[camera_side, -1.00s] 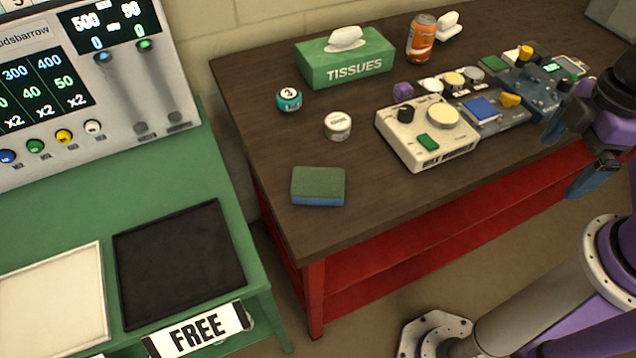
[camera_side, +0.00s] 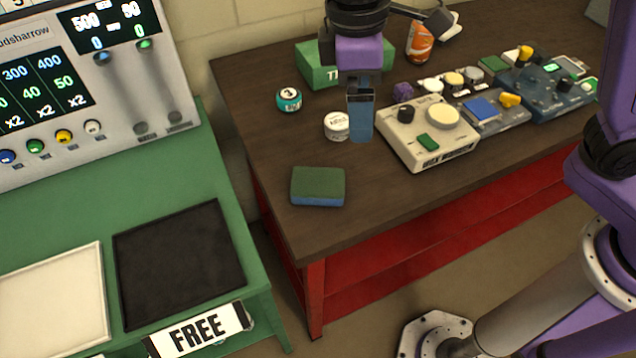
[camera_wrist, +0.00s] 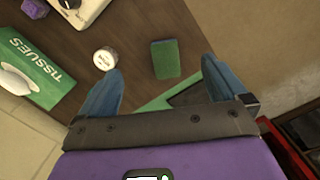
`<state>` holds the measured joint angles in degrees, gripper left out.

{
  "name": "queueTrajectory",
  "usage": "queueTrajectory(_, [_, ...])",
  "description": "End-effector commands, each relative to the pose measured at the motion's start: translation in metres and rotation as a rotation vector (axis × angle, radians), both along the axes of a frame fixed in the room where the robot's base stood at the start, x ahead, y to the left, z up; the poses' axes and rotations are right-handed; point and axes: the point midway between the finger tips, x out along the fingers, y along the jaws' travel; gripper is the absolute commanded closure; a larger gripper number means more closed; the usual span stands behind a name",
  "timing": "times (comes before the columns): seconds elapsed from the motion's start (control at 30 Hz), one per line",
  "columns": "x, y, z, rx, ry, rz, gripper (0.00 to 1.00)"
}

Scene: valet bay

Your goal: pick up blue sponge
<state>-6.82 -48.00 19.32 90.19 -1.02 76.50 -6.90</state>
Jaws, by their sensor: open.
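The blue sponge (camera_side: 318,187) has a green top layer and a blue lower layer. It lies flat near the front left corner of the brown tabletop in the side view. In the wrist view the sponge (camera_wrist: 166,60) shows its green top, ahead of the gap between the fingers. My gripper (camera_side: 360,138) hangs above the table, up and to the right of the sponge in the side view, pointing down. Its blue fingers are spread and empty in the wrist view (camera_wrist: 160,90), apart from the sponge.
The green tissue box (camera_side: 317,66) is partly hidden behind my gripper. Black (camera_side: 178,262) and white trays lie at lower left.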

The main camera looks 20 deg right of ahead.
Motion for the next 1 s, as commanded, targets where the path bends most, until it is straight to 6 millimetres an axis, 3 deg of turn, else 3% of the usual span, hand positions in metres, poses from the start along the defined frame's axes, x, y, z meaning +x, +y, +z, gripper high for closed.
queueTrajectory(0.03, [0.007,0.016,-0.001,-0.006,0.003,0.0,0.01])
queueTrajectory(0.2, [0.023,0.05,-0.003,-0.025,0.016,-0.004,0.01])
queueTrajectory(0.37, [0.031,0.067,-0.005,-0.035,0.023,-0.007,0.01])
queueTrajectory(0.57, [0.032,0.07,-0.015,-0.04,0.027,-0.009,0.01])
queueTrajectory(1.0, [0.027,0.059,-0.094,-0.04,0.027,-0.009,0.01])
